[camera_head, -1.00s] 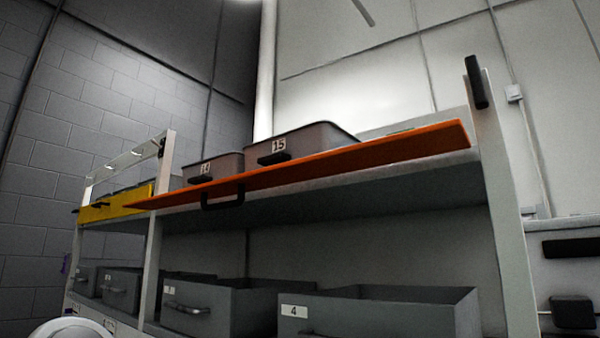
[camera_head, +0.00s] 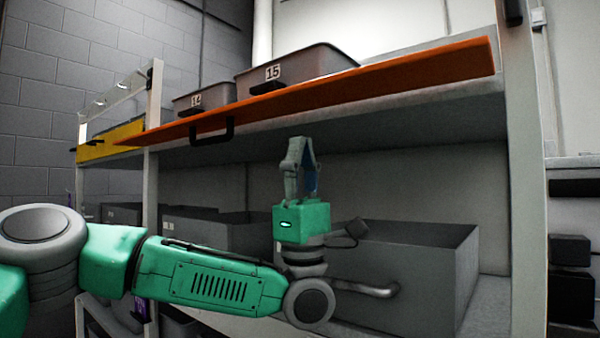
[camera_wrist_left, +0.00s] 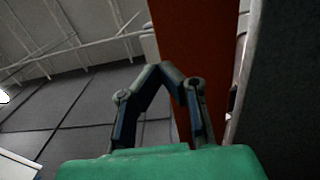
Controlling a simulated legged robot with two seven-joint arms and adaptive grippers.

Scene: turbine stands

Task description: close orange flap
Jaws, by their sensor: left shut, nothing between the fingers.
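The orange flap (camera_head: 330,90) runs along the front edge of the upper shelf and juts outward, lying open. It has a black handle (camera_head: 212,133) under its left half. My left gripper (camera_head: 299,142) points up with its fingers shut and empty, below the flap and right of the handle, in front of the shelf opening. In the left wrist view the flap (camera_wrist_left: 187,50) rises behind the shut fingers (camera_wrist_left: 160,70). I cannot tell whether the fingertips touch the flap. My right gripper is not in view.
Grey bins labelled 14 (camera_head: 203,96) and 15 (camera_head: 296,70) stand on the upper shelf behind the flap. A yellow flap (camera_head: 110,140) is at the left. A large grey bin (camera_head: 420,265) stands below, behind my arm. A white post (camera_head: 522,180) bounds the right.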

